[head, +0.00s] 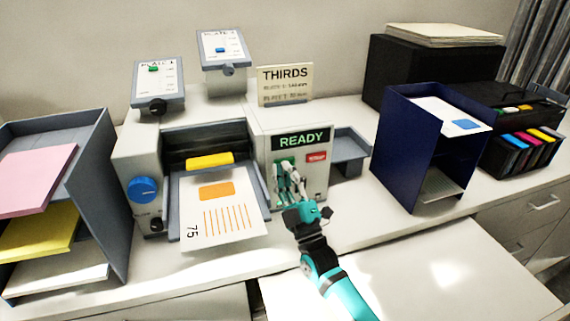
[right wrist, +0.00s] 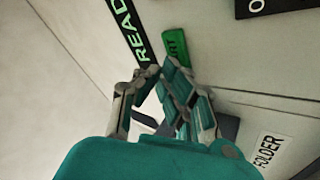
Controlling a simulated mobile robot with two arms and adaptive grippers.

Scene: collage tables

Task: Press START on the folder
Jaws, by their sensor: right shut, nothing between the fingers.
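The folder (head: 259,137) is a pale machine on the counter, and its display (head: 302,139) reads READY in green. Below the display are a green START button (head: 280,160), partly hidden by my fingers, and a red button (head: 316,156). In the right wrist view the green button (right wrist: 177,46) shows just beyond the fingertips, beside the READY display (right wrist: 132,27). My right gripper (head: 286,170) is shut and empty, in front of the folder's panel. It also shows in the right wrist view (right wrist: 160,80). I cannot tell whether the fingertips touch the button. My left gripper is not in view.
A printed sheet (head: 216,221) lies on the folder's feed tray. A sign reading THIRDS (head: 285,82) stands behind. A grey paper rack (head: 95,160) is at left. A dark blue rack (head: 400,150) and black printer (head: 510,165) are at right. The right front counter (head: 400,275) is clear.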

